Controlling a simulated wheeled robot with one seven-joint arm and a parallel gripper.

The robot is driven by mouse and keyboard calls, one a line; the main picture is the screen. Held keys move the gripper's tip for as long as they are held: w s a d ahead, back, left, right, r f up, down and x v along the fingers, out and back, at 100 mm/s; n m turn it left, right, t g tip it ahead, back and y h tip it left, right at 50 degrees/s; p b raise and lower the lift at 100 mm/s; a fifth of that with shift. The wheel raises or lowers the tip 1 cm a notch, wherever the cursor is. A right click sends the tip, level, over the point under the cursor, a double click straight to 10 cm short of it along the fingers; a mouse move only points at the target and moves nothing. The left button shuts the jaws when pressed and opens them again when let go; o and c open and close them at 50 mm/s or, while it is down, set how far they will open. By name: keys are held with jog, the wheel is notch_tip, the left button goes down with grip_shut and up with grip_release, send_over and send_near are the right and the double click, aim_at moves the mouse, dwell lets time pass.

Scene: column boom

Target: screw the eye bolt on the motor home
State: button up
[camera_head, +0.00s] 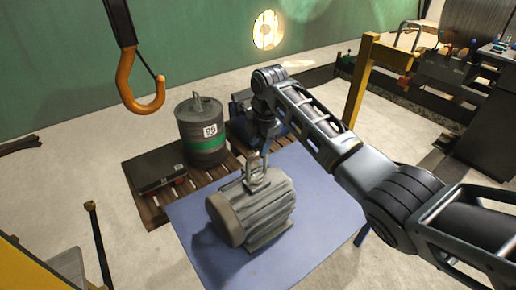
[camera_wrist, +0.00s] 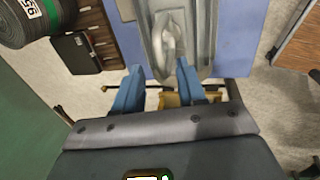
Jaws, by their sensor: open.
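The grey motor (camera_head: 262,212) lies on a blue table top (camera_head: 325,222). The eye bolt (camera_head: 255,174) stands on top of the motor, its ring upright. In the wrist view the motor (camera_wrist: 198,30) fills the top middle, with the light metal eye bolt (camera_wrist: 170,38) on it. My gripper (camera_head: 264,155) is just above the eye bolt, pointing down. Its blue fingers (camera_wrist: 158,68) are spread apart in the wrist view, with nothing between their tips. The eye bolt's lower end and thread are hidden.
A dark drum with a green band (camera_head: 204,146) and a black case (camera_head: 153,168) stand on a wooden pallet (camera_head: 150,209) behind the table. An orange crane hook (camera_head: 128,88) hangs at upper left. A yellow post (camera_head: 358,85) stands at right.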

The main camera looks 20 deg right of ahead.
jog(key=shift+w+a+f, duration=0.1)
jog(key=shift+w+f, duration=0.05)
jog(key=shift+f, duration=0.5)
jog(key=shift+w+f, duration=0.1)
jog(key=shift+f, duration=0.55)
jog(key=shift+c, duration=0.4)
grip_shut()
